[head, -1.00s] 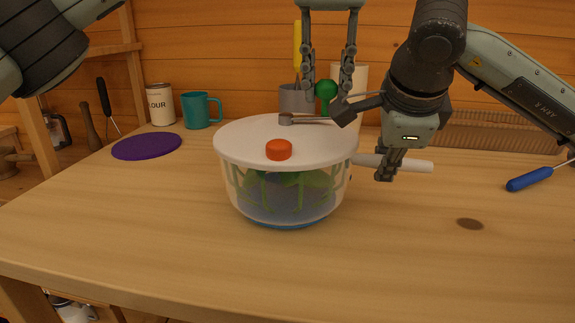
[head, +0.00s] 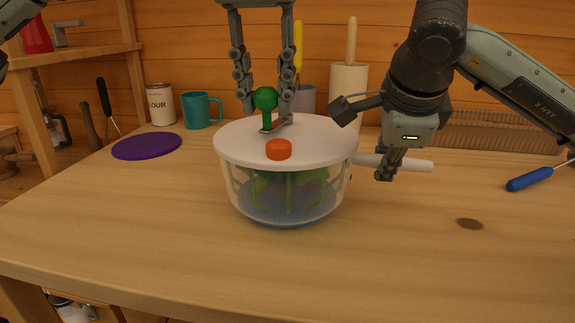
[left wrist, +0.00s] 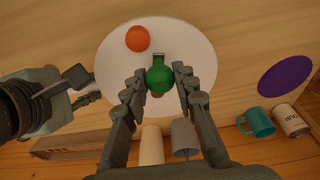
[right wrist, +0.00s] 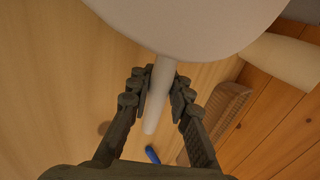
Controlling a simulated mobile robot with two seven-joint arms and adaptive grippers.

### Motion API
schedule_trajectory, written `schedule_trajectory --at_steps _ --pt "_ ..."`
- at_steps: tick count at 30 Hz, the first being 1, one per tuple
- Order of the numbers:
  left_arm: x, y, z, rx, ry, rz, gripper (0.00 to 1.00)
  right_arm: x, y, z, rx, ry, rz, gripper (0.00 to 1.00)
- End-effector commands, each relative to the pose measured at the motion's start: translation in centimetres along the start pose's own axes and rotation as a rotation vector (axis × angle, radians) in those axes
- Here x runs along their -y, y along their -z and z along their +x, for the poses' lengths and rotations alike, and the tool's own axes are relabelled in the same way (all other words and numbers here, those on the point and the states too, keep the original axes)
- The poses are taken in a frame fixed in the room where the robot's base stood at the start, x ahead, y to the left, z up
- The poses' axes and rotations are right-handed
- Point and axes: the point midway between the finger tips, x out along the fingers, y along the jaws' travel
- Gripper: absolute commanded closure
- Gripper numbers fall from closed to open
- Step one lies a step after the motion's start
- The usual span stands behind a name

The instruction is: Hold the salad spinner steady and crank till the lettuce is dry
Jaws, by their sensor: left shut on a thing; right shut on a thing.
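The salad spinner has a clear bowl (head: 290,195) with green lettuce inside and a white lid (head: 320,145) with an orange button (head: 279,149). The crank with its green knob (head: 265,98) stands on the lid, the knob left of the lid's middle. My left gripper (head: 265,112) comes from above and is shut on the green knob; the left wrist view shows the knob (left wrist: 160,79) between its fingers. My right gripper (head: 388,170) is shut on the white side handle (head: 415,165); this handle (right wrist: 155,105) also shows between its fingers in the right wrist view.
A purple disc (head: 147,146), a teal mug (head: 201,110) and a flour can (head: 160,104) stand at the back left. A grey cup (head: 307,100) and a pale cylinder (head: 348,85) stand behind the spinner. A blue-handled tool (head: 528,180) lies right. The front of the table is clear.

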Motion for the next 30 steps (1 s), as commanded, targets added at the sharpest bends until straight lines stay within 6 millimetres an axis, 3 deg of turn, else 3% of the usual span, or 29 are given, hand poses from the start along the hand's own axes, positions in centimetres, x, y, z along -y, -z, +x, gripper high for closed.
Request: schedule_trajectory --at_steps 2,3,8,17,30 --pt "1.0 0.4 0.2 0.000 0.001 -0.006 0.90 0.1 -0.1 -0.1 0.003 0.003 -0.001 1.00" --pt "0.8 0.3 0.1 -0.001 0.002 -0.001 0.68 0.1 -0.1 -0.1 0.003 0.003 -0.001 1.00" --pt "0.8 0.3 0.1 -0.001 0.001 -0.001 0.48 0.1 -0.1 -0.1 0.003 0.002 -0.001 1.00" --pt "0.7 0.3 -0.1 -0.002 0.000 -0.001 0.48 0.0 0.0 -0.1 0.002 0.002 -0.001 1.00" --pt "0.7 0.3 -4.2 -0.004 0.001 -0.003 0.48 0.0 0.0 -0.1 0.002 0.001 -0.001 1.00"
